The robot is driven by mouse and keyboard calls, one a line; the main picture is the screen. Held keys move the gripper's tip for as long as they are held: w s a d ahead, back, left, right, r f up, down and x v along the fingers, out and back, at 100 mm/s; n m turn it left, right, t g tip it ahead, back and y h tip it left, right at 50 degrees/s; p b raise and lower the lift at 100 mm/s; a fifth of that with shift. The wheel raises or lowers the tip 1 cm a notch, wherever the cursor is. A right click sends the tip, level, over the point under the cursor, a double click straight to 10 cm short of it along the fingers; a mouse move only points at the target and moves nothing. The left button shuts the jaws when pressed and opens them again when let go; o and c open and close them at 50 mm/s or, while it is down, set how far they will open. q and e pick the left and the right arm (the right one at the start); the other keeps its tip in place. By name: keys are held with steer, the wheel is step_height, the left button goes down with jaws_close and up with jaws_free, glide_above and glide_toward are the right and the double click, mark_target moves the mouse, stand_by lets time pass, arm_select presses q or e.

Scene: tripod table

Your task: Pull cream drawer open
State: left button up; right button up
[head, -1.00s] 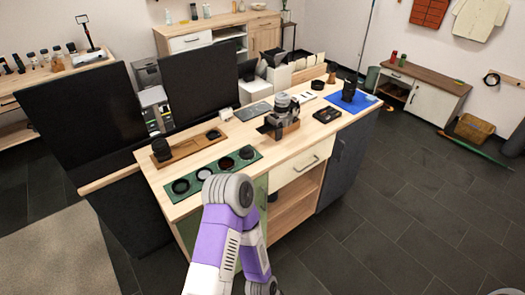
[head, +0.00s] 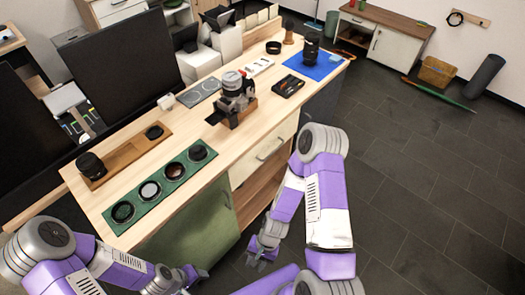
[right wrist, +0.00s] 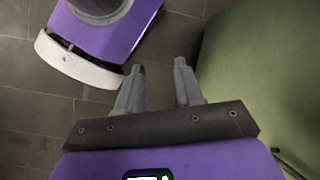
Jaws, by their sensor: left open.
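The cream drawer (head: 246,167) is in the front of the wooden workbench (head: 205,168), under its top, and looks shut. Its dark bar handle (head: 270,150) shows on the front. My left gripper (head: 194,279) is open and empty, low in front of the green cabinet door. My right gripper (head: 260,262) points downward, below and in front of the drawer, apart from it. In the right wrist view its two fingers (right wrist: 160,68) stand apart with nothing between them. That view does not show the drawer.
The green door (head: 190,232) is left of the drawer; it also fills the right of the right wrist view (right wrist: 260,75). An open shelf (head: 262,185) lies below the drawer. A camera (head: 234,95) and lens tray (head: 160,185) stand on top.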

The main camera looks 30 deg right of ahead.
steer(key=w+a+r+m+t+y+b, duration=0.1)
steer(key=w+r+m+t+y, duration=0.35)
steer(key=m, duration=0.75)
steer(key=w+a+r+m+t+y, duration=0.1)
steer(key=w+m+t+y, duration=0.3)
steer(key=w+m, duration=0.6)
steer(key=w+d+r+m+t+h, duration=0.1)
steer(key=w+d+m+t+h, duration=0.3)
steer(key=d+m, duration=0.45)
steer(key=w+d+m+t+h+b, duration=0.1)
steer(key=w+d+m+t+h, duration=0.2)
steer(key=d+m+t+h, duration=0.35)
steer(key=w+d+r+m+t+h, duration=0.1)
steer(key=w+d+m+t+h, duration=0.2)
steer(key=d+m, duration=0.7)
steer(key=w+d+r+b, duration=0.1)
steer(key=w+d, duration=0.1)
steer(key=w, duration=0.5)
steer(key=shift+w+r+n+b, duration=0.15)
steer(key=shift+n+b, duration=0.25)
steer(key=shift+c, duration=0.2)
jaws_close()
